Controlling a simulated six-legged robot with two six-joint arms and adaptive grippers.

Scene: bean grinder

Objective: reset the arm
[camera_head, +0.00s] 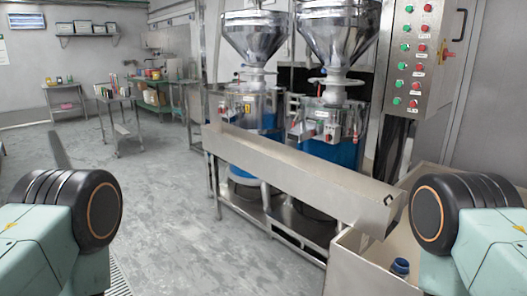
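Both of my arms show only as teal links with black round joints, one at the lower left edge and one at the lower right edge. Neither gripper is in the head view, so I cannot see their fingers or whether they hold anything. The bean grinder, two steel hoppers (254,37) over blue and steel bodies (255,108), stands ahead at centre right. A long steel trough (300,168) runs in front of it.
A pale bin (349,268) with a blue item (400,267) in it stands at the lower right, beside my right arm. A control box (416,55) with green and red buttons hangs above. Wheeled carts (119,105) stand far left. The grey floor (165,205) at left centre is clear.

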